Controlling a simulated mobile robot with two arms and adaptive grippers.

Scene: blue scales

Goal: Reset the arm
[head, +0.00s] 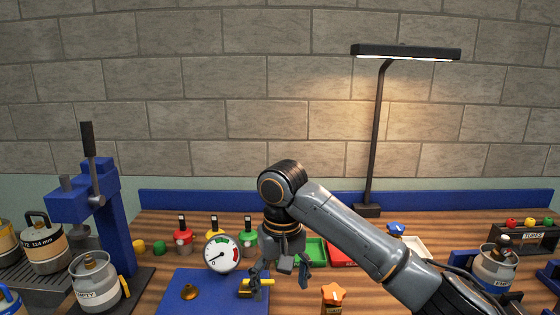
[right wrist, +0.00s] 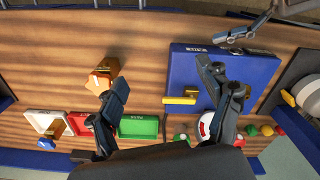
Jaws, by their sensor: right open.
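My right arm (head: 360,232) reaches in from the lower right in the head view, with its wrist bent downward. My right gripper (head: 280,279) hangs over the right part of the blue panel, its fingers spread and nothing between them. In the right wrist view the open fingers (right wrist: 164,74) have bare wood and the panel's edge between them. The blue panel (head: 175,302) carries a brass knob (head: 189,292) and a yellow-handled valve (head: 257,284); the valve is close to the left finger in the head view. I cannot see my left gripper in the head view.
A round gauge (head: 222,254) stands behind the panel. An orange star-topped object (head: 333,296) is right of the gripper. A green tray (head: 315,250), a blue press (head: 110,215) and a lamp (head: 376,140) stand around.

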